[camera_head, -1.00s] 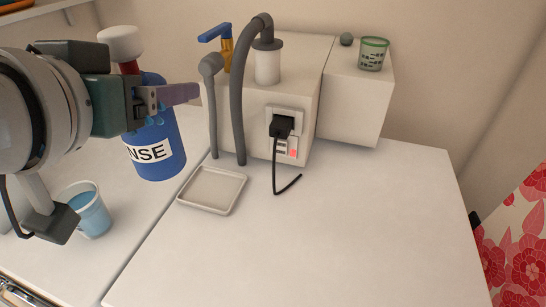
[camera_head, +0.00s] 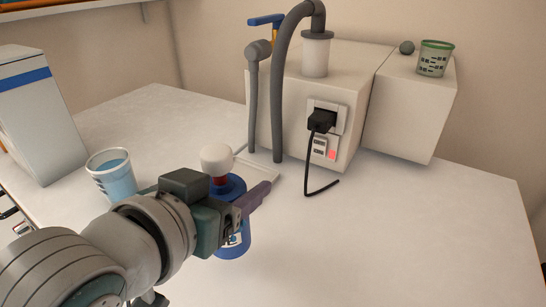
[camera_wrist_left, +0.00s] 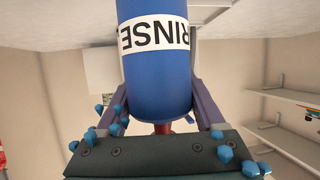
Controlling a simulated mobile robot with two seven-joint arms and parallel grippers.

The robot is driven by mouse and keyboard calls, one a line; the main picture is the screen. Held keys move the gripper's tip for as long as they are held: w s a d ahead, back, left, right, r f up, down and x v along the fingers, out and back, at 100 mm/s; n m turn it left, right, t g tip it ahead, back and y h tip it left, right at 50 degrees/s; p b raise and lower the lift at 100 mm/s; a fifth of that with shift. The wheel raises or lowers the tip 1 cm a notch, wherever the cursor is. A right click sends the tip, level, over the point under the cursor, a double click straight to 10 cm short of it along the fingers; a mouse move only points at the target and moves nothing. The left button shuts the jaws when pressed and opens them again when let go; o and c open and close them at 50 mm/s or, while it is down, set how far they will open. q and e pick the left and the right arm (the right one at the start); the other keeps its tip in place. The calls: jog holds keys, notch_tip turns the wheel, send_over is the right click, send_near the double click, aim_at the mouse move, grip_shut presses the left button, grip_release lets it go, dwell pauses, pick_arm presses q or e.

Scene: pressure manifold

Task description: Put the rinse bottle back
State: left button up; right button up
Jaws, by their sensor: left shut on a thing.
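The rinse bottle (camera_head: 233,243) is blue with a white cap and a red neck. In the head view my left gripper (camera_head: 246,203) is shut around its upper body, and the arm hides part of it. In the left wrist view the bottle (camera_wrist_left: 158,75) sits between the two purple fingers, and its white RINSE label shows upside down. The bottle looks upright in front of the shallow tray (camera_head: 291,178). I cannot tell whether its base touches the table. My right gripper is not in view.
A clear cup of blue liquid (camera_head: 113,177) stands left of my arm. A white box with a blue stripe (camera_head: 42,117) stands farther left. The cream manifold box (camera_head: 340,95) with hoses and a plugged cable (camera_head: 321,193) is behind. The table's right front is clear.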

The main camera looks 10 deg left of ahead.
pick_arm(q)
jog(key=shift+f+b, duration=0.65)
jog(key=shift+f, duration=1.5)
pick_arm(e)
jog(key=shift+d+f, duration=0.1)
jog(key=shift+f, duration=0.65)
